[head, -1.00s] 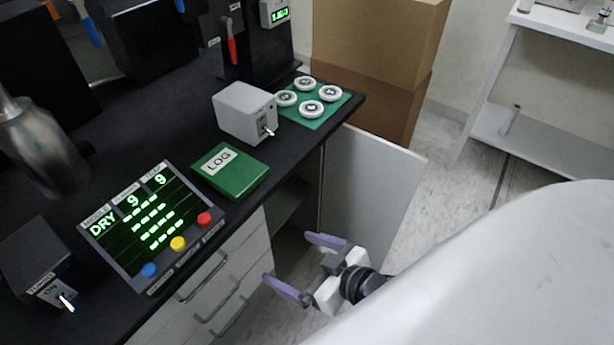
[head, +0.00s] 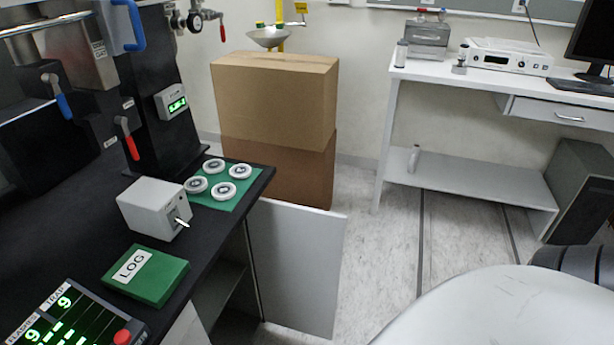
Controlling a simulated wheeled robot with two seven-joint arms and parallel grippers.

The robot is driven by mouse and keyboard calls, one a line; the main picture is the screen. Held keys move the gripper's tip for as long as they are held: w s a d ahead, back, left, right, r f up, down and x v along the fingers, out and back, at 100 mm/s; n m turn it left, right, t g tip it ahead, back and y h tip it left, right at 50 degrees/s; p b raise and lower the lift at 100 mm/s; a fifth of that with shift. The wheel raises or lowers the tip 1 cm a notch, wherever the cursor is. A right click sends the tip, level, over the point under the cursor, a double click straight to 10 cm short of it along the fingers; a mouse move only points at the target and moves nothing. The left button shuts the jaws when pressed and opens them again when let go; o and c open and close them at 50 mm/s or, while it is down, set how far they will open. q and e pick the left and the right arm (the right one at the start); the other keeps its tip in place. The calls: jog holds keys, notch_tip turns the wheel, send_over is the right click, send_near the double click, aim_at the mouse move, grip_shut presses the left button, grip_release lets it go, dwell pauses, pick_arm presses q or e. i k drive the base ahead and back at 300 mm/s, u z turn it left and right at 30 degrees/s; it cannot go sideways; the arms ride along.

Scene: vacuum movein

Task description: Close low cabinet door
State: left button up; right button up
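The low cabinet door (head: 296,268) is a pale grey panel under the black counter, seen in the head view below the centre. It stands open, swung out to the right from the cabinet front. The open cabinet (head: 228,285) shows a dark inside with a shelf to the left of the door. Neither of my grippers is in view.
The black counter (head: 75,205) holds a grey switch box (head: 153,207), a green log book (head: 146,275) and white discs on a green mat (head: 243,200). Stacked cardboard boxes (head: 275,100) stand behind the door. A white bench (head: 470,85) stands at the back right. Floor between is clear.

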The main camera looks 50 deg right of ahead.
aim_at(297, 251)
jog(key=z, duration=2.7)
jog(key=i, duration=3)
jog(key=u, duration=3.65)
jog(key=i, duration=0.2)
jog(key=u, duration=0.55)
